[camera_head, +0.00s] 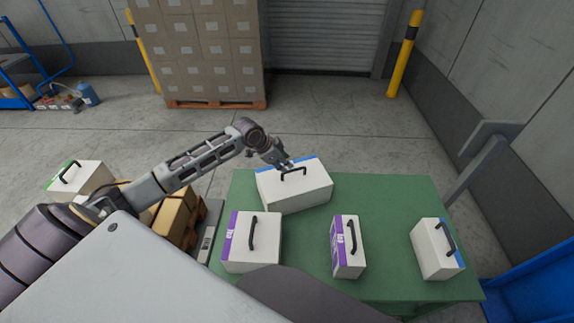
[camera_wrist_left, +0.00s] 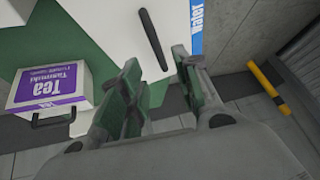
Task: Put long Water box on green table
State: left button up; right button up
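The long white Water box (camera_head: 300,192) with a blue edge stripe and a black handle rests on the far part of the green table (camera_head: 385,205). In the left wrist view its white top (camera_wrist_left: 112,25), blue "Water" label and black handle show close up. My left gripper (camera_head: 285,165) is at the box's top, by the handle and the blue edge. In the left wrist view the fingers of my left gripper (camera_wrist_left: 155,90) are spread apart, with the handle's end lying ahead of the gap between them. Contact cannot be told. My right gripper is not in view.
Two purple-striped boxes (camera_head: 262,255) (camera_head: 345,262) and a smaller blue-striped box (camera_head: 430,255) stand on the table's near and right parts. A Tea box (camera_wrist_left: 48,85) shows in the wrist view. A green-striped box (camera_head: 88,178) is at left. A carton pallet (camera_head: 205,55) stands behind.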

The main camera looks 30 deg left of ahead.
pick_arm(q)
jog(key=v, duration=0.2)
jog(key=shift+s+a+r, duration=0.1)
jog(key=shift+s+r, duration=0.05)
jog(key=shift+r, duration=0.15)
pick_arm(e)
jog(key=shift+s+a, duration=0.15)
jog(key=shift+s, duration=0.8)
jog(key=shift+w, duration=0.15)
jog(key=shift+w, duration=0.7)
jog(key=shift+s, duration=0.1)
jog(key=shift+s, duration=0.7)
